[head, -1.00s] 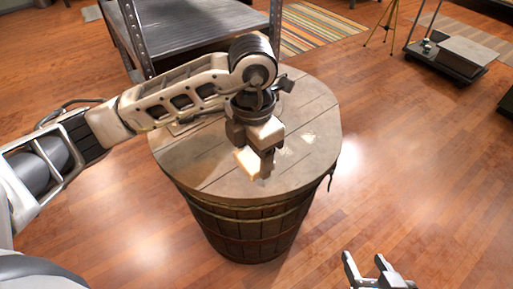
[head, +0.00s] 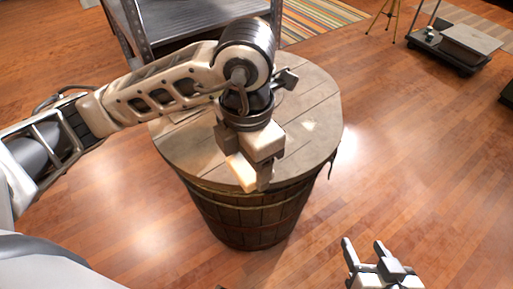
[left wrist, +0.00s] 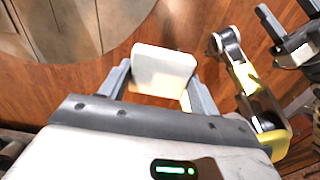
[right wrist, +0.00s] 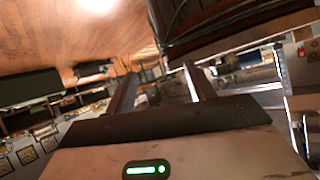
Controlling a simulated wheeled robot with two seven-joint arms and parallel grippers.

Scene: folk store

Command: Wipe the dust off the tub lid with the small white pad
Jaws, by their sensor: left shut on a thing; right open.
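The tub is a round wooden barrel with a grey planked lid (head: 190,152). A small pale patch (head: 308,126) marks the lid's right part. My left gripper (head: 248,178) is shut on the small white pad (head: 239,171) at the lid's front edge. In the left wrist view the pad (left wrist: 163,70) sits between the fingers, with the lid (left wrist: 70,28) at upper left and floor behind the pad. I cannot tell whether the pad touches the lid. My left arm hides the lid's middle. My right gripper (head: 364,249) is open and empty, low and right of the tub.
A grey metal shelf rack (head: 190,22) stands close behind the tub. A low dark trolley (head: 455,50) is at the far right, and a striped rug (head: 318,18) lies at the back. The wooden floor right of the tub is clear.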

